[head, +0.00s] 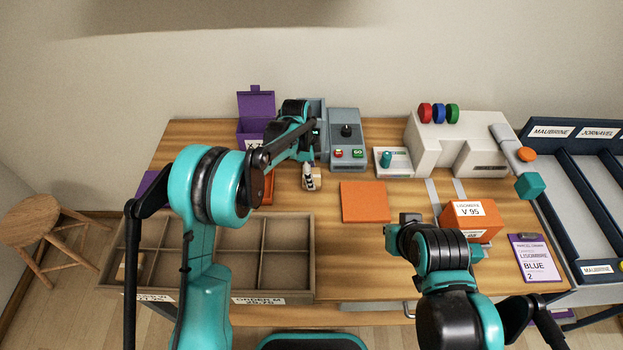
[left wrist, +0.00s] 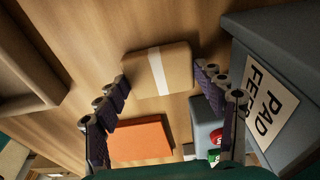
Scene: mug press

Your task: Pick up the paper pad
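The paper pad, a tan block with a white band, lies on the wooden table in front of the grey pad feeder (left wrist: 265,95). It shows whole in the left wrist view (left wrist: 158,70) and partly in the head view (head: 316,181), where my arm covers some of it. My left gripper (left wrist: 161,80) is open, its fingers on either side of the pad's near part in the picture; I see no firm contact. In the head view my left gripper (head: 309,170) is over the pad. My right gripper (head: 399,229) is above the table's right front; its fingers are unclear.
An orange mat (head: 364,202) lies right of the pad. A grey control box (head: 346,140) and a white press (head: 455,140) stand behind. A divided tray (head: 287,245) is at front left. An orange box (head: 470,216) and purple clipboard (head: 535,258) are at right.

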